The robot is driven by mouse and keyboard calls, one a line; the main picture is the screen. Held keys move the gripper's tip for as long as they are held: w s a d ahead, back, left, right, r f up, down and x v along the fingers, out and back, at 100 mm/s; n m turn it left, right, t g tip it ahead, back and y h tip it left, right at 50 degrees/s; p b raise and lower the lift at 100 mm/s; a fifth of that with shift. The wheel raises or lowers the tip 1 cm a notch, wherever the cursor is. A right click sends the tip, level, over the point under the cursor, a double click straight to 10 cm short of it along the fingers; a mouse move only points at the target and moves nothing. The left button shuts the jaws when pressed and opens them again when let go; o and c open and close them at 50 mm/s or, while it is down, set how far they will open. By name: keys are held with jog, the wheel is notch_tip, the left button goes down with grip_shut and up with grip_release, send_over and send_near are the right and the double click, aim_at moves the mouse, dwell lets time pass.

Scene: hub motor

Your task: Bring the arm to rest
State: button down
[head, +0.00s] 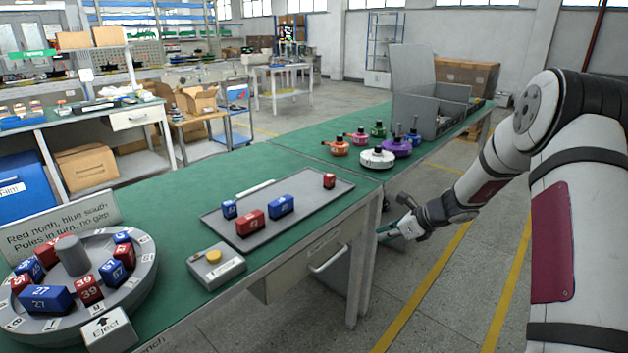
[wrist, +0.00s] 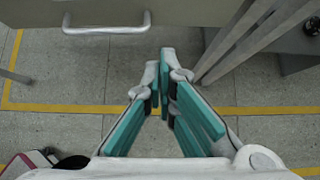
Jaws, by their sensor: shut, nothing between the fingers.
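My gripper (head: 392,233) is off the front edge of the green workbench, to the right of the drawer and below the bench top. It is shut and empty. In the wrist view the teal-padded fingers (wrist: 166,90) come together at their tips, with bare floor behind them. My arm reaches in from the right side of the head view.
The workbench (head: 180,212) bears a round motor hub (head: 130,290), a grey tray (head: 325,205) with several red and blue blocks, and a yellow-button box (head: 216,266). A drawer handle (wrist: 105,28) and bench legs are close to my gripper. The floor at right is clear.

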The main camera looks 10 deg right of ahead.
jog(key=s+a+r+n+g, duration=0.4)
jog(key=s+a+r+n, duration=1.05)
jog(key=s+r, duration=0.4)
jog(key=s+d+r+n+g+h, duration=0.1)
jog(key=s+r+n+h, duration=0.15)
jog(key=s+n, duration=0.85)
jog(key=s+d+r+n+g+h, duration=0.1)
jog(key=s+n+h, duration=0.2)
jog(key=s, duration=1.7)
notch_tip(320, 180, up, 15)
jog(key=t+p, duration=0.3)
jog(key=p, duration=1)
jog(key=shift+w+p, duration=0.35)
jog(key=shift+p, duration=0.05)
